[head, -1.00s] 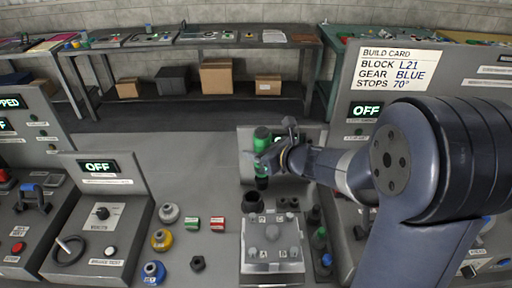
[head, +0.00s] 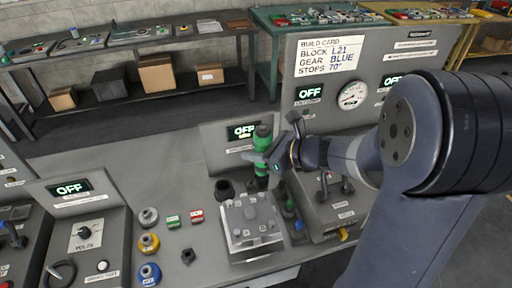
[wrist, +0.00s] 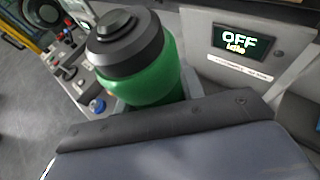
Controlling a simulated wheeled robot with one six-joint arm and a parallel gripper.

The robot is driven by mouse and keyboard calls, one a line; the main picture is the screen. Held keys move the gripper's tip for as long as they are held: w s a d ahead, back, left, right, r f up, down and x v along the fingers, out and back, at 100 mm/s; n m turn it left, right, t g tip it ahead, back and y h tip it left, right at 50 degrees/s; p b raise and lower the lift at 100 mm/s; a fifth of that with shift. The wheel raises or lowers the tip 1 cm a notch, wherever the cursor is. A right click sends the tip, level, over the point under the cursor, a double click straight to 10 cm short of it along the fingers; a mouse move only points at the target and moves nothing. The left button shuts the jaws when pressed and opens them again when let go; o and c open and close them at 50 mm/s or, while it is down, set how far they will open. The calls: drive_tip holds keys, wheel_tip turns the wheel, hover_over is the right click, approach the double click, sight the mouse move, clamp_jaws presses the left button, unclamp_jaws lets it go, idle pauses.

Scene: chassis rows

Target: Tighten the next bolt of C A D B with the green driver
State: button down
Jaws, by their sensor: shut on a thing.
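My gripper (head: 278,157) is shut on the green driver (head: 263,138) and holds it upright just behind the grey block. In the wrist view the driver's green body and black cap (wrist: 135,55) stand in front of my gripper (wrist: 165,100). The block (head: 250,222) sits on the bench with small bolt heads and lettered labels on its top. The letters are too small to read surely. The driver's lower tip is near the block's back edge, and I cannot tell whether it touches anything.
An OFF panel (head: 228,138) stands behind the driver. A dark round holder (head: 224,189) is at the block's back left. Grey, yellow (head: 149,243) and blue knobs, green and red small blocks and a black nut (head: 188,256) lie left. A lever console (head: 335,205) is right.

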sight(256, 167)
drive_tip(key=shift+f+b, duration=0.85)
drive_tip(key=shift+f, duration=0.7)
drive_tip(key=shift+f+b, duration=0.35)
drive_tip(key=shift+b, duration=0.15)
drive_tip(key=shift+f+b, duration=1.45)
drive_tip(key=shift+f, duration=0.05)
idle(0.9)
idle(0.8)
drive_tip(key=shift+r+p, duration=2.2)
drive_tip(key=shift+r, duration=0.45)
drive_tip(key=shift+a, duration=0.1)
